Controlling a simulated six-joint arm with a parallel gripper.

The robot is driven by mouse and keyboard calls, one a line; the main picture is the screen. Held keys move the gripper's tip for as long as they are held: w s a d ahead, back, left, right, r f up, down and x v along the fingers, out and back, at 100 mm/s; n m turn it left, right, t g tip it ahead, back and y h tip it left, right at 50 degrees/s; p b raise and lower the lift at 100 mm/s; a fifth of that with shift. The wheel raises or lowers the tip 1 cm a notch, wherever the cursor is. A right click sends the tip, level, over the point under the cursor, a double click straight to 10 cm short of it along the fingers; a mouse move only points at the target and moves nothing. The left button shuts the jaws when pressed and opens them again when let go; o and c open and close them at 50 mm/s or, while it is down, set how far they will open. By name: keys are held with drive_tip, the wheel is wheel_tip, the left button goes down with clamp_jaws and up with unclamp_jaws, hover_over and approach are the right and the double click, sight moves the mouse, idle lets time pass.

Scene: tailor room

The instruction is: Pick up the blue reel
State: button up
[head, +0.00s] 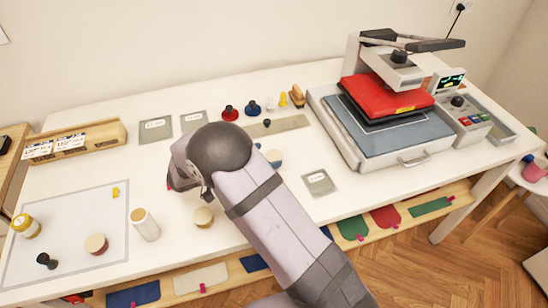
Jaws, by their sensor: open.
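A short round reel with a pale face and a bluish side (274,157) lies on the white table, just right of my arm and partly hidden by it. A dark blue knobbed piece (252,107) stands farther back beside a similar red one (229,113). My gripper (173,183) is at the left of my wrist, over the middle of the table. It is open, mostly hidden behind the wrist, and apart from the reel. I see nothing held in it.
A heat press (390,140) fills the table's right. A pale reel (203,217), a cream cylinder (145,224) and a red-sided reel (96,244) stand at front left. A wooden box (75,143) is at back left.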

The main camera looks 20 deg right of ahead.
sight(273, 156)
drive_tip(key=shift+w+d+f+p, duration=0.3)
drive_tip(key=shift+d+f+p, duration=0.1)
drive_tip(key=shift+d+f, duration=0.25)
drive_tip(key=shift+w+d+f+p, duration=0.25)
drive_tip(key=shift+d+f+p, duration=0.15)
drive_tip(key=shift+d+f, duration=0.2)
drive_tip(key=shift+c, duration=0.6)
drive_tip(key=c, duration=1)
drive_tip(key=shift+c, duration=0.2)
drive_tip(key=shift+r, duration=0.1)
wheel_tip(273, 156, up, 10)
drive_tip(key=b, duration=0.1)
drive_tip(key=shift+b, duration=0.4)
